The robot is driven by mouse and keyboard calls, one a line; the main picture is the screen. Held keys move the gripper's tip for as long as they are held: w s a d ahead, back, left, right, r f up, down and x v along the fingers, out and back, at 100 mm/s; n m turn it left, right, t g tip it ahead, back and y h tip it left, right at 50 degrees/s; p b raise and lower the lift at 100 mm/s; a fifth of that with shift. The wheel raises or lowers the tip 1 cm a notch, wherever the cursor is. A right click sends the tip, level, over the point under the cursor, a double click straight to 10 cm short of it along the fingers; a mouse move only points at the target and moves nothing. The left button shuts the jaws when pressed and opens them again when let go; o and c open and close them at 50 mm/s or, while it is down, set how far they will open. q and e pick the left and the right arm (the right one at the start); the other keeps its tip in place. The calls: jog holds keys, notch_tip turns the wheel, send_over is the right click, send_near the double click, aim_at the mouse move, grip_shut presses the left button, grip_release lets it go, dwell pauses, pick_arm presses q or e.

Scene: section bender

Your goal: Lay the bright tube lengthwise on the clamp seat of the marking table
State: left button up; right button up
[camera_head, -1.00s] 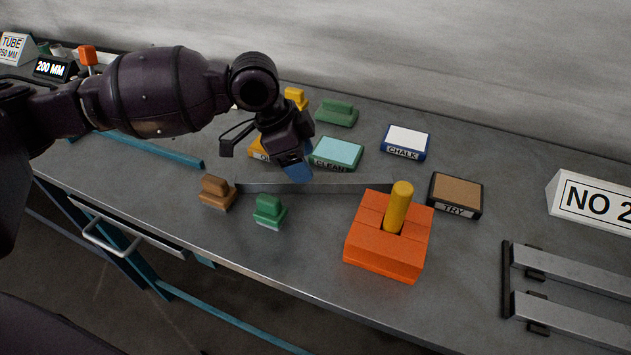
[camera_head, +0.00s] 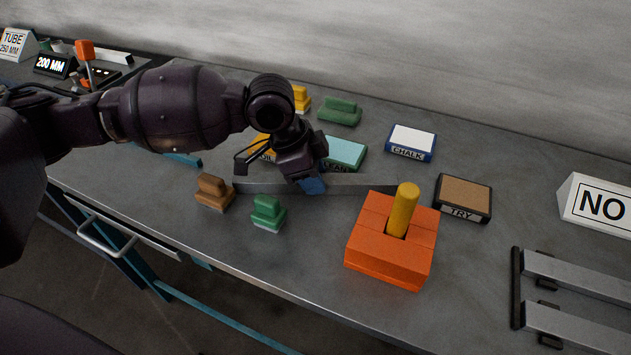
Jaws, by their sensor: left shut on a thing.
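The bright tube (camera_head: 355,185) is a long grey metallic bar. It runs left to right across the middle of the bench, from beside a brown-handled block to behind an orange block (camera_head: 385,262) with an upright yellow peg (camera_head: 403,210). My left gripper (camera_head: 312,186) comes down from above and is shut on the tube near its middle, its blue fingertips at the bar. I cannot tell whether the tube touches the bench. Which part is the clamp seat of the marking table is not clear. My right gripper is not in view.
Brown (camera_head: 214,192) and green (camera_head: 267,212) handled blocks stand at the tube's left front. CHALK (camera_head: 411,139), CLEAN (camera_head: 346,150) and TRY (camera_head: 463,195) pads lie behind and right. Two grey rails (camera_head: 575,275) lie far right. The front bench edge runs diagonally below.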

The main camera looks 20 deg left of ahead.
pick_arm(q)
jog(key=shift+r, duration=0.15)
grip_shut()
jog(key=shift+r, duration=0.3)
notch_tip(320, 180, up, 19)
jog(key=p, duration=0.5)
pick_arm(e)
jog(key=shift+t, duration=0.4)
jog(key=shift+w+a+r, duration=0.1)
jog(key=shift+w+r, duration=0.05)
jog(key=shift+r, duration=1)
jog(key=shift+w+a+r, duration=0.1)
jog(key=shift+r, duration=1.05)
pick_arm(q)
jog(key=shift+s, duration=0.1)
